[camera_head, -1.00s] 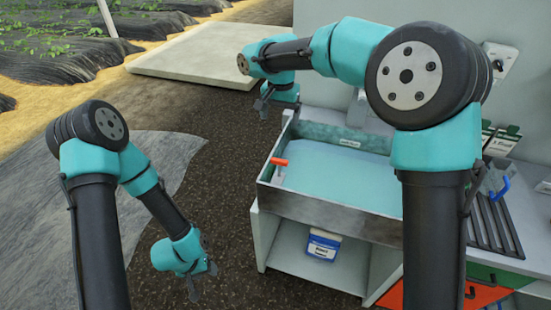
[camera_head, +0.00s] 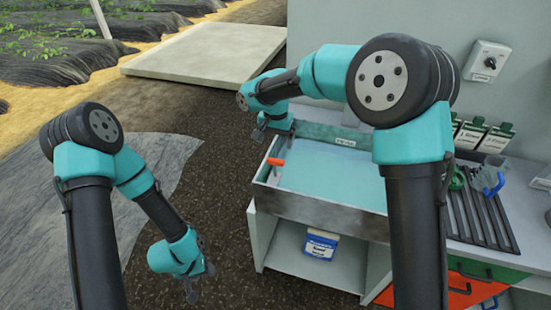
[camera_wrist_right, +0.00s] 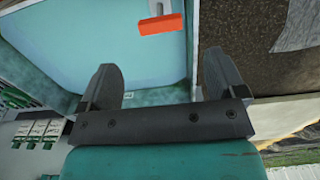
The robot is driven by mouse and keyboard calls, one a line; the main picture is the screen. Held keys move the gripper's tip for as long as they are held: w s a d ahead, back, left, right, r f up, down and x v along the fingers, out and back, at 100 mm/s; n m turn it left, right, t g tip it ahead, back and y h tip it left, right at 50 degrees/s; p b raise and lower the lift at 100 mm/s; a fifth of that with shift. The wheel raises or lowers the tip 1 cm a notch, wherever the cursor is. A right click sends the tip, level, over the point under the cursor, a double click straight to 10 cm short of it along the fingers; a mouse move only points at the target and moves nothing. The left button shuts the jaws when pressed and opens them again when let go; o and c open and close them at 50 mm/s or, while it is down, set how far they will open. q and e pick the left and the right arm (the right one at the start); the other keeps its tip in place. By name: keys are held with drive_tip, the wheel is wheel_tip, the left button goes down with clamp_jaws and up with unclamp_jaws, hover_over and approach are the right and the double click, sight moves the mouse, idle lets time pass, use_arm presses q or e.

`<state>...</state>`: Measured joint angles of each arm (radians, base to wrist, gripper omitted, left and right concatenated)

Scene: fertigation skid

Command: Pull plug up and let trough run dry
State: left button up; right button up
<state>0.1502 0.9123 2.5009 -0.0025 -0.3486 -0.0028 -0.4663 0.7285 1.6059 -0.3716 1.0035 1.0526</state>
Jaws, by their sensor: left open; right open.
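The trough (camera_head: 315,212) is a grey metal basin holding pale blue-green water (camera_head: 330,170). The plug's orange handle (camera_head: 275,162) stands at the trough's left end. In the right wrist view the handle (camera_wrist_right: 162,25) lies beyond the fingertips, with a grey stem behind it. My right gripper (camera_head: 262,131) is open and empty at the trough's back left corner, apart from the handle. Its two fingers (camera_wrist_right: 162,62) show spread in the right wrist view. My left gripper (camera_head: 203,281) is open and empty, low over the dark ground left of the bench. The plug's lower end cannot be made out.
A white and blue tub (camera_head: 321,244) stands on the shelf under the trough. A slatted rack (camera_head: 482,218) with a blue-handled item (camera_head: 494,184) is at the right. Green-topped packs (camera_head: 485,135) stand against the wall.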

sight(276, 160)
wheel_tip(276, 160, down, 8)
drive_tip(key=shift+f, duration=0.25)
drive_tip(key=c, duration=1.3)
drive_tip(key=shift+r, duration=2.4)
drive_tip(key=o, duration=1.3)
wheel_tip(276, 160, up, 17)
drive_tip(key=shift+r, duration=0.2)
drive_tip(key=shift+f, duration=0.1)
